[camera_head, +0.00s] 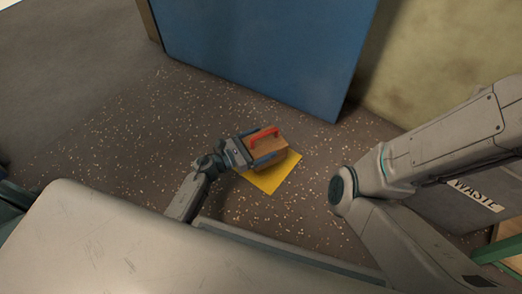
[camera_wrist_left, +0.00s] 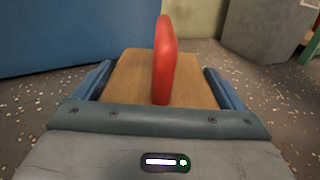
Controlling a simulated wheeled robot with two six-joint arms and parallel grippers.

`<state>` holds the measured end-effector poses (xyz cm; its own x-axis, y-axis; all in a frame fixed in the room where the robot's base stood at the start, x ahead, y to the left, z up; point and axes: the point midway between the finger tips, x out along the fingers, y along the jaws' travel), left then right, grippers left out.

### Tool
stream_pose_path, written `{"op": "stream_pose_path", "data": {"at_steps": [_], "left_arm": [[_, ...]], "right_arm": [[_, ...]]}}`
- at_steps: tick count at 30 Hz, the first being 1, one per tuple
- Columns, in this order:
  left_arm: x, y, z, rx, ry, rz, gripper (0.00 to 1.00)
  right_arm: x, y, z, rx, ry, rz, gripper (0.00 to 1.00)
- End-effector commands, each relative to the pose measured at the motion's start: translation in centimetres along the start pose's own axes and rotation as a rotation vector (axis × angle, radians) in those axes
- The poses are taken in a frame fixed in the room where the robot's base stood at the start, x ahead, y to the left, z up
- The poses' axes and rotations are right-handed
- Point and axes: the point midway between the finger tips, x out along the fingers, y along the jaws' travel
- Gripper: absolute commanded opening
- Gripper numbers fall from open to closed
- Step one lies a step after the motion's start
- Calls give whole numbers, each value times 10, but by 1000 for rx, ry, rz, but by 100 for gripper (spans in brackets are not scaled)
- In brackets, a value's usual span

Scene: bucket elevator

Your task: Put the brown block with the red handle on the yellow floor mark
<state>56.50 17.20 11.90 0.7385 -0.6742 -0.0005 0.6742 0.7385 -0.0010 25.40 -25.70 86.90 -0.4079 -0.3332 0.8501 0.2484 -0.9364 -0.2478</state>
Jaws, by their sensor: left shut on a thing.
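The brown block (camera_head: 272,146) with its red handle (camera_head: 264,135) is over the yellow floor mark (camera_head: 275,180) in the head view. My left gripper (camera_head: 252,150) is shut on the block, with its fingers along two sides. The left wrist view shows the block (camera_wrist_left: 130,75) between the blue fingers and the handle (camera_wrist_left: 163,62) standing up from its top. The block hides part of the mark. I cannot tell whether the block touches the floor. My right arm shows at the right of the head view, but its gripper is out of the picture.
A large blue panel (camera_head: 265,45) stands behind the block, with a stained pale wall (camera_head: 440,45) to its right. A grey bin marked WASTE (camera_head: 475,195) is at the right, near a green frame (camera_head: 497,250). The speckled floor left of the block is clear.

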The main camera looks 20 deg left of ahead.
Motion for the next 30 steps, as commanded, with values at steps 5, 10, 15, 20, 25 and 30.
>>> {"op": "stream_pose_path", "data": {"at_steps": [5,10,15,20,25,30], "left_arm": [[4,0,-25,1,-3,0,47],[4,0,-35,1,-5,0,47],[4,0,-33,1,-5,0,47],[4,0,-37,1,-5,0,47],[4,-1,-38,0,-1,0,100],[4,0,-37,0,-1,0,100]], "right_arm": [[-20,6,-11,2,0,1,36],[-28,9,-14,2,-5,2,36],[-26,8,-13,3,-4,2,36],[-28,8,-15,4,-2,2,36],[-28,8,-15,3,-3,1,36],[-28,8,-14,3,-3,0,36]]}}
